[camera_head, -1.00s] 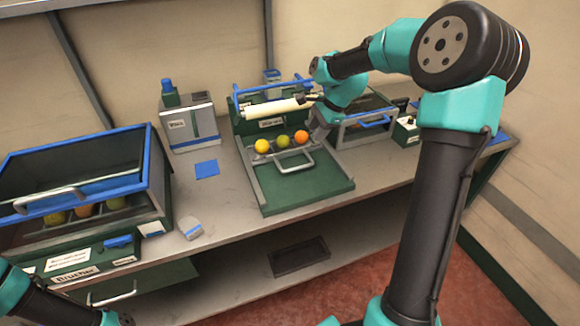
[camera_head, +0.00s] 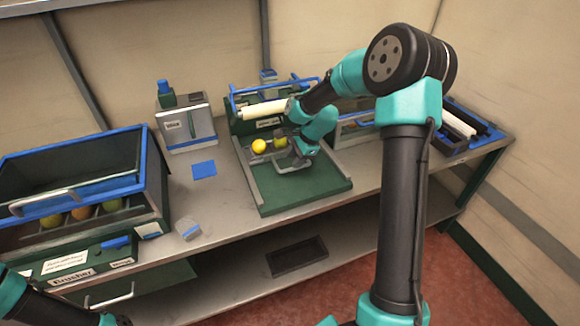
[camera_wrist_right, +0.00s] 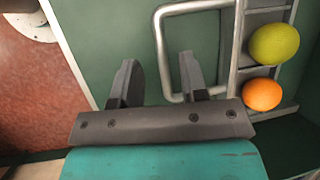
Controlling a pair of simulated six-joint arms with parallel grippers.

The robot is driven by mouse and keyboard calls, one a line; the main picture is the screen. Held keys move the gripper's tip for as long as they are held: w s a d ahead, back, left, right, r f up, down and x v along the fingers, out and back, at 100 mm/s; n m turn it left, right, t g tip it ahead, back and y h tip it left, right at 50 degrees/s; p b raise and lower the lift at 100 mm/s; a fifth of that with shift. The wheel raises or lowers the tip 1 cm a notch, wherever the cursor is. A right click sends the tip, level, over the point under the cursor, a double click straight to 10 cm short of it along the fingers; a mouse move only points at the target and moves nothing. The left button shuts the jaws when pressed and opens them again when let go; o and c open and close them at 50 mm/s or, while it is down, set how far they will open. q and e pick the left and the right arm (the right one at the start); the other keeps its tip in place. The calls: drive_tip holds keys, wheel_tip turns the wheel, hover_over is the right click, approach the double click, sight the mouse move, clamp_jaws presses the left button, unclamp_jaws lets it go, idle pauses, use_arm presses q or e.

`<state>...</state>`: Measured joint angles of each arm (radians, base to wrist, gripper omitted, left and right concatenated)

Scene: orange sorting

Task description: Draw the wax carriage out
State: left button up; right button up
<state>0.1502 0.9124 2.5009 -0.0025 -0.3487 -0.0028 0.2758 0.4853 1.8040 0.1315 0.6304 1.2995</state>
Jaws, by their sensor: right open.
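The wax carriage is a metal rack with a loop handle, sitting at the back of the green waxing station (camera_head: 300,191). Its rail (camera_wrist_right: 237,45) and handle (camera_wrist_right: 201,9) show in the right wrist view. A yellow fruit (camera_head: 259,146) and a green fruit (camera_head: 280,142) sit in it; an orange fruit (camera_wrist_right: 262,94) shows only in the wrist view. My right gripper (camera_head: 291,168) is low over the handle, hiding part of it. In the wrist view its open fingers (camera_wrist_right: 158,78) lie either side of the handle's bar; contact cannot be told. My left gripper is out of frame.
A white roller (camera_head: 262,109) spans the station's back. The brusher box (camera_head: 75,185) stands left, with a small grey-blue block (camera_head: 190,231) and a blue square (camera_head: 204,169) on the bench between. A tray with rollers (camera_head: 460,125) is at the right.

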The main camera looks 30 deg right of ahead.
sight(290, 169)
drive_tip(key=shift+x, duration=2.25)
clamp_jaws()
